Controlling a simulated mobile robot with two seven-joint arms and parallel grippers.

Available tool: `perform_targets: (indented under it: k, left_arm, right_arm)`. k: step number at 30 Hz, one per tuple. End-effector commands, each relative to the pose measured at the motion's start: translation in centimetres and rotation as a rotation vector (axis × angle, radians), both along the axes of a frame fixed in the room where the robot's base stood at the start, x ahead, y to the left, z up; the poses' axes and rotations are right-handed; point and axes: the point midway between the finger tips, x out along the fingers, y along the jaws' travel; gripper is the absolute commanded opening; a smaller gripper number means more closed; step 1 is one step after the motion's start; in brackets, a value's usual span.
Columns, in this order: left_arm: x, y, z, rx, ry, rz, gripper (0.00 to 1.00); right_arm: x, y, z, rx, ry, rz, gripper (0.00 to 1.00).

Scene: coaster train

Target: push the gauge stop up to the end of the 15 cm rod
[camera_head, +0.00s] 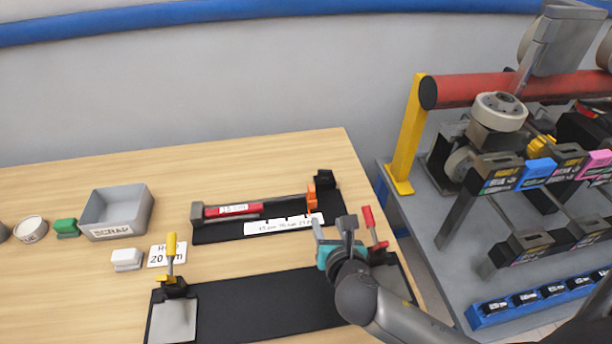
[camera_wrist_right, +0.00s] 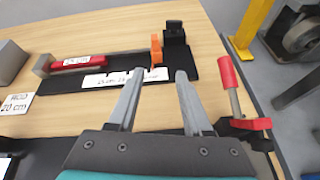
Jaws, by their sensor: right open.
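The gauge (camera_head: 215,233) is a black base with a grey end block at its left and a scale strip along its front. A red rod (camera_head: 234,210) with a "15 cm" label lies in it near the left block. The orange gauge stop (camera_head: 311,195) stands toward the right end, apart from the rod's red part; the wrist view also shows the stop (camera_wrist_right: 156,49) and the rod (camera_wrist_right: 76,62). My right gripper (camera_head: 333,228) is open and empty, in front of the gauge's right end. My left gripper is not in view.
A black fixture (camera_head: 250,305) with a yellow-handled clamp (camera_head: 171,258) and a red-handled clamp (camera_head: 371,228) lies in front. A grey scrap bin (camera_head: 116,212) and a rod card (camera_head: 166,256) are left. A train rack stands beyond the table's right edge.

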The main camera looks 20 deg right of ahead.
Motion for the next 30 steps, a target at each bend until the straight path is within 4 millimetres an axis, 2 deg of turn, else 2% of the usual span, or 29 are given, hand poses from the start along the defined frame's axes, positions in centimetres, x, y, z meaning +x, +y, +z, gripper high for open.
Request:
perform_targets:
  k: [4, 11, 17, 30]
  left_arm:
    - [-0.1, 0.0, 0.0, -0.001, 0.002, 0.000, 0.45]
    - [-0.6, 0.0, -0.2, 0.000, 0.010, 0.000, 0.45]
    - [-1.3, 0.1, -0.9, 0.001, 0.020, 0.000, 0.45]
    - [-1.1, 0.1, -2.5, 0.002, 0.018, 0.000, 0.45]
  right_arm:
    - [0.7, 0.1, 0.6, -0.138, -0.003, 0.082, 0.50]
    - [2.0, -0.1, 0.2, -0.173, -0.004, 0.102, 0.50]
    - [5.1, -0.9, -1.2, -0.173, -0.005, 0.099, 0.50]
    - [11.7, -2.6, -4.1, -0.168, -0.004, 0.099, 0.50]
